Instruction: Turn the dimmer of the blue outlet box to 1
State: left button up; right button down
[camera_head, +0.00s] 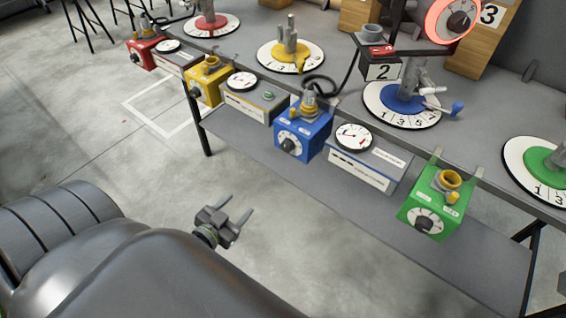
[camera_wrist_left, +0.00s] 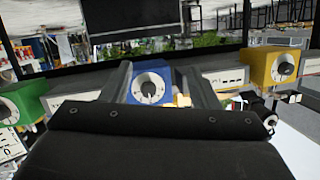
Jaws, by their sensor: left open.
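The blue outlet box (camera_head: 302,133) hangs at the front edge of the workbench in the head view. Its front carries a white dial with a black dimmer knob (camera_head: 290,146); the number it points to is too small to read. My left gripper (camera_head: 235,212) is open and empty, in front of the bench and apart from the blue box, lower and to its left. In the left wrist view the blue box (camera_wrist_left: 168,76) and its dimmer knob (camera_wrist_left: 149,89) show between the two fingers of my left gripper (camera_wrist_left: 160,80). My right gripper is not in view.
A yellow box (camera_head: 205,82), a red box (camera_head: 142,52) and a green box (camera_head: 433,200) hang along the same edge. Grey meter boxes (camera_head: 368,165) stand between them. A lower shelf (camera_head: 330,195) runs under the bench. The floor (camera_head: 110,150) in front is clear.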

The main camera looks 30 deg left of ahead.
pick_arm(q)
notch_tip(320, 180, up, 8)
jog(key=d+m+t+h+b, duration=0.1)
jog(key=d+t+b, duration=0.1)
jog(key=d+t, duration=0.1)
jog(key=b, duration=0.2)
send_near(285, 148)
jog(key=shift+h, duration=0.3)
jog(key=w, duration=0.8)
jog(key=shift+w+f, duration=0.1)
jog(key=shift+w, duration=0.3)
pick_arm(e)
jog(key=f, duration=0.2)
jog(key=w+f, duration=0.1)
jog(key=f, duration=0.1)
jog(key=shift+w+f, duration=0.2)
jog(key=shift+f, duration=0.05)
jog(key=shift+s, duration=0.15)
pick_arm(q)
jog(key=c, duration=1)
